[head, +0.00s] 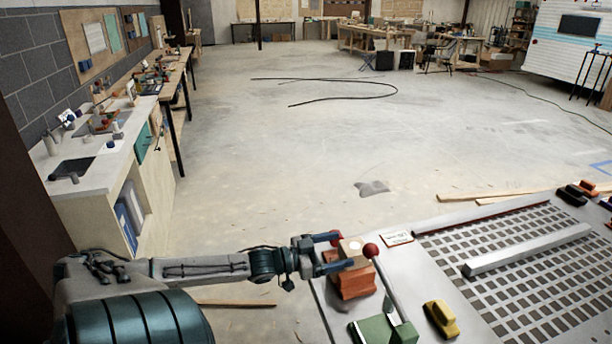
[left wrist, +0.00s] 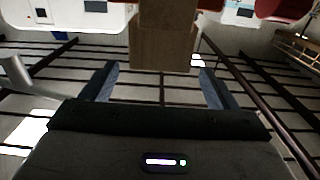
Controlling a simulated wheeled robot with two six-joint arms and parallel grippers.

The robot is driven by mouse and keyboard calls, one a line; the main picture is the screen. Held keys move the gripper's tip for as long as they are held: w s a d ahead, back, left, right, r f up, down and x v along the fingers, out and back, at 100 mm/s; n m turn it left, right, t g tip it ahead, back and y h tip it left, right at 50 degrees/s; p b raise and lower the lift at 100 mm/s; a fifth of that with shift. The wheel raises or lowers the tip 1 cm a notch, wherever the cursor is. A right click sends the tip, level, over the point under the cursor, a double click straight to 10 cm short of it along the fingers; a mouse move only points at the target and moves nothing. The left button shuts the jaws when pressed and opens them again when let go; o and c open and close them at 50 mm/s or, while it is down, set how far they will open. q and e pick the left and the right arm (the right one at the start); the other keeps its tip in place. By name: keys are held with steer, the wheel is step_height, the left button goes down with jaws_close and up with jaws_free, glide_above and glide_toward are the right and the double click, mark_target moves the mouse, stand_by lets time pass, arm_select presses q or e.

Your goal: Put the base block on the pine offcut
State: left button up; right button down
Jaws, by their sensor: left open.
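A tan wooden block (head: 352,246) with a pale spot on top stands at the left edge of the grey worktable, just above or on an orange-brown block (head: 356,284). I cannot tell by name which is the base block or the pine offcut. My left gripper (head: 342,255) is open, its two fingers beside the tan block. In the left wrist view the brown wood (left wrist: 163,50) shows beyond and between the open fingers (left wrist: 160,85); contact is not clear. My right gripper is not in view.
A lever with a red ball (head: 371,250) rises close to the left gripper from a green base (head: 385,330). A yellow object (head: 441,319) lies nearby. A slotted grid (head: 540,265) with a metal bar (head: 527,250) fills the table's right. A small label (head: 397,239) stands behind.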

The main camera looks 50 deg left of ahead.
arm_select(q)
steer(key=p+v, duration=0.4)
steer(key=v, duration=0.4)
steer(key=s+a+f+n+y, duration=0.1)
steer(key=s+a+f+y, duration=0.15)
steer(key=a+f, duration=0.45)
steer(key=s+a+f+n+g+y, duration=0.1)
steer(key=s+f+n+g+y, duration=0.15)
steer(key=s+f, duration=0.8)
steer(key=s+a+f+n+g+y, duration=0.1)
steer(key=s+f+g+y, duration=0.25)
steer(key=f, duration=1.45)
steer(key=s+d+f+g, duration=0.4)
steer(key=s+d+f, duration=0.5)
steer(key=d, duration=0.4)
steer(key=s+d+f+g, duration=0.5)
steer(key=s+d+f, duration=0.5)
steer(key=d+f, duration=0.2)
steer(key=shift+d+h, duration=0.45)
steer(key=shift+d, duration=0.5)
steer(key=shift+f, duration=0.15)
step_height(320, 180, down, 9)
steer(key=b, duration=0.8)
steer(key=shift+b, duration=0.4)
